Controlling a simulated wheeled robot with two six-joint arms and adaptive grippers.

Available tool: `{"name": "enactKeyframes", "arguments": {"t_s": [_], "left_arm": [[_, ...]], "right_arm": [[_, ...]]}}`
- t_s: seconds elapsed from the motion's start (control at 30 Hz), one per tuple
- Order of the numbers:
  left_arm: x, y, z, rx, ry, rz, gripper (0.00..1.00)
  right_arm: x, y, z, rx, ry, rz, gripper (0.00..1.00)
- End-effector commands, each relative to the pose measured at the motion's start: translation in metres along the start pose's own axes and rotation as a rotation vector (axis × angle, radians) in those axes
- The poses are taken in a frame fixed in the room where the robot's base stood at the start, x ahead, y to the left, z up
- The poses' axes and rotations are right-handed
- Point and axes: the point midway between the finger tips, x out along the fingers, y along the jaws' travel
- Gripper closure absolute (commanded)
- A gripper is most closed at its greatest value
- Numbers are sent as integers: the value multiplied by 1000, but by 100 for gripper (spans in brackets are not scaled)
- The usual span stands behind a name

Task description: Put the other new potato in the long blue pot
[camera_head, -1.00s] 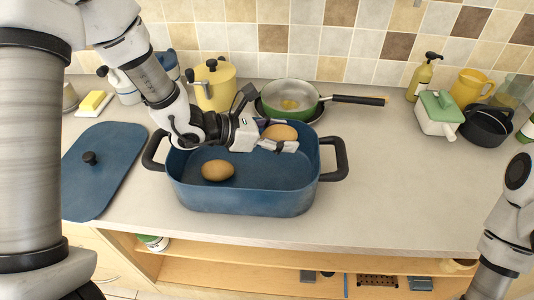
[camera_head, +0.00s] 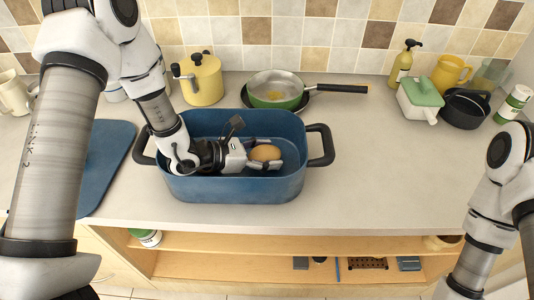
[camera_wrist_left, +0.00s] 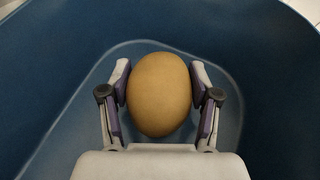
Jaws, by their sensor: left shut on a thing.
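The long blue pot (camera_head: 235,190) stands on the counter with its two dark handles out to the sides. My left gripper (camera_head: 268,156) reaches down inside it, below the rim, and is shut on a brown new potato (camera_head: 264,152). In the left wrist view the potato (camera_wrist_left: 160,93) sits between both fingers, with the pot's blue floor (camera_wrist_left: 75,120) beneath. I cannot tell whether the potato touches the floor. The second potato is not visible now; my left arm covers the left part of the pot. My right gripper is out of view.
The blue lid (camera_head: 108,155) lies left of the pot. A yellow pot (camera_head: 203,82) and a green frying pan (camera_head: 277,102) stand behind it. A green-lidded dish (camera_head: 420,102) and a black pot (camera_head: 466,108) stand at the right. The counter right of the pot is clear.

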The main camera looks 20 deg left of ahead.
Motion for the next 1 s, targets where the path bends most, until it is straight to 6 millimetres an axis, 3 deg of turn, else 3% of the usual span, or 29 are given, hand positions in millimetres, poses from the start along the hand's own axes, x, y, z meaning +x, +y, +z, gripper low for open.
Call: {"name": "enactKeyframes", "arguments": {"t_s": [0.3, 0.33, 0.37, 0.4, 0.7, 0.83, 0.9, 1.0], "left_arm": [[2, 0, -4, 0, -1, 0, 78], [2, 0, -5, 0, 0, 0, 28], [2, 0, -5, 0, 0, 0, 17], [2, 0, -5, 0, 0, 0, 13], [2, 0, -4, 0, 0, 0, 13], [-3, 0, 7, 0, 0, 0, 13], [-8, 1, 12, -2, -1, 2, 13], [-28, 2, 6, -7, -5, 6, 13]], "right_arm": [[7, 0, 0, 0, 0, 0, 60], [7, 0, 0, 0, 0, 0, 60], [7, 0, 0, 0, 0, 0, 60], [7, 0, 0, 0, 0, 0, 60], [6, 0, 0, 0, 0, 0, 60], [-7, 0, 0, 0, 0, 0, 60], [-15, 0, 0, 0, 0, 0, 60], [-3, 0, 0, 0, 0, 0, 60]]}}
